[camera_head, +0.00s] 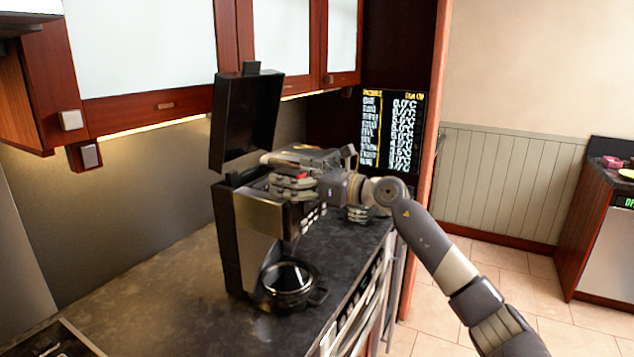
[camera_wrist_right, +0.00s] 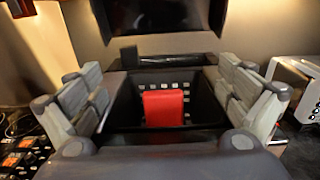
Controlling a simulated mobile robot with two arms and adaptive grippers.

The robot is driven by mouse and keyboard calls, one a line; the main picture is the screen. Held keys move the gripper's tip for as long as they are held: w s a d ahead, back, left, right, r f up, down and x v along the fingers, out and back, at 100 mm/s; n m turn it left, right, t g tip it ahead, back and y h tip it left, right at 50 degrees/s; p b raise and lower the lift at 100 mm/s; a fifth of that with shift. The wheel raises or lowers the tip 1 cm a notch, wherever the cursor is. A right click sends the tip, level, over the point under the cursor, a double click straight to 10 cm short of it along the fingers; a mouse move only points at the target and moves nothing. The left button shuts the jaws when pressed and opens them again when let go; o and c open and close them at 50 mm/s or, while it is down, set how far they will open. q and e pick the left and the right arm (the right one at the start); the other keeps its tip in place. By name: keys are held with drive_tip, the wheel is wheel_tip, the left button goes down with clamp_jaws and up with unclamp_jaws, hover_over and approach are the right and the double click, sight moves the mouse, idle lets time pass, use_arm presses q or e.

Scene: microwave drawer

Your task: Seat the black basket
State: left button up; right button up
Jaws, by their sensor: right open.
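The coffee maker (camera_head: 232,240) stands on the dark counter with its black lid (camera_head: 247,120) raised. My right gripper (camera_head: 283,178) is over its open top. In the right wrist view the black basket (camera_wrist_right: 205,108) shows as dark walls with pale square openings inside the machine's top. A red block-like tab (camera_wrist_right: 163,109) stands up in its middle. The gripper's two fingers are spread apart on either side, with the tab between them and apart from both. In the head view the gripper hides the basket; whether it sits fully down cannot be told. My left gripper is out of view.
A glass carafe (camera_head: 288,284) stands at the coffee maker's base. Wall cabinets (camera_head: 150,50) hang behind and above. A black menu-like board (camera_head: 390,130) stands at the far end.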

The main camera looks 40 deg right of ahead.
drive_tip(key=v, duration=1)
drive_tip(key=shift+s+d, duration=0.15)
drive_tip(key=shift+d, duration=0.05)
drive_tip(key=shift+f, duration=0.1)
